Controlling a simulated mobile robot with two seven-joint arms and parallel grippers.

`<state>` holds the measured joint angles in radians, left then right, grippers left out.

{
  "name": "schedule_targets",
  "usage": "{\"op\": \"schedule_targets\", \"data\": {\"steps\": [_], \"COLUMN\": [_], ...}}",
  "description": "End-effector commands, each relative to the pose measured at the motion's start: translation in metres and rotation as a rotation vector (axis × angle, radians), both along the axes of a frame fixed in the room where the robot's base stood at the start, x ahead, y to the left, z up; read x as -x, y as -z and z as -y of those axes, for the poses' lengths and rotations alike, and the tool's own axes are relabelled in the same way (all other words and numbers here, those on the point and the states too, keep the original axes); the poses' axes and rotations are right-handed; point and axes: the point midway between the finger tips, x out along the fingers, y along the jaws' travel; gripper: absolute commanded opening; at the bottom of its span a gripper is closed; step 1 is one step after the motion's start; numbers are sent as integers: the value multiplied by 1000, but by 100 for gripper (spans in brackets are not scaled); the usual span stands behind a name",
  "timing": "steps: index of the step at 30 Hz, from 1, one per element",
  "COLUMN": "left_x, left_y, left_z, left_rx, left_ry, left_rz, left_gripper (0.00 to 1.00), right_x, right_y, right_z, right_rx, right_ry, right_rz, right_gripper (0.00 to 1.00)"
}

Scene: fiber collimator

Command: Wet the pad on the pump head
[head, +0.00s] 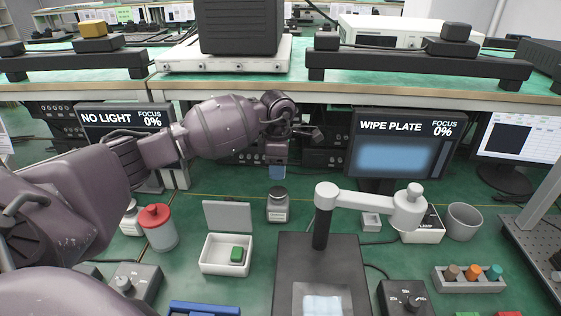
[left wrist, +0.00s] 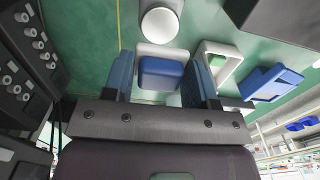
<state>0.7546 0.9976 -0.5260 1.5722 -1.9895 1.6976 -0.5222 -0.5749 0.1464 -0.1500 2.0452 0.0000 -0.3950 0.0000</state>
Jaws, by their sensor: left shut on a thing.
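My left gripper (head: 277,172) reaches in from the left and points down above a small labelled bottle (head: 278,207) with a grey top, which I take to be the pump bottle. In the left wrist view the gripper (left wrist: 160,84) is shut on a small blue and white block (left wrist: 160,72), which I take to be the pad. A round pale top (left wrist: 160,22), likely the pump head, lies just beyond the pad in that view. There is a gap between the gripper and the bottle in the head view. The pad's underside is hidden. My right gripper is not in view.
An open white box (head: 228,268) with a green block (head: 237,255) is in front left of the bottle. A red-lidded jar (head: 158,227) stands further left. A microscope-like stand (head: 322,230) is close on the right. A monitor (head: 398,150) reads "WIPE PLATE".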

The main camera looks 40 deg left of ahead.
Motion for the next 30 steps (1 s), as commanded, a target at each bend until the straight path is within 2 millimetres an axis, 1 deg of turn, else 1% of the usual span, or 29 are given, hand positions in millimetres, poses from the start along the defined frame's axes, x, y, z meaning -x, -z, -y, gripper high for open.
{"op": "schedule_targets", "data": {"steps": [15, 18, 22, 30], "left_x": [0, 0, 0, 0], "left_y": [47, 53, 56, 56], "left_z": [0, 0, 0, 0], "left_rx": [1, 1, 0, -1], "left_ry": [1, 1, 1, 0], "left_rz": [-5, -4, -1, 1], "left_gripper": [33, 33, 33, 33], "right_x": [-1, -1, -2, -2], "right_y": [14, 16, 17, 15], "right_z": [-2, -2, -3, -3], "right_rx": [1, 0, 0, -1], "right_ry": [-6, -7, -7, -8], "right_rz": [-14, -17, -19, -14], "right_gripper": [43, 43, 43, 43]}}
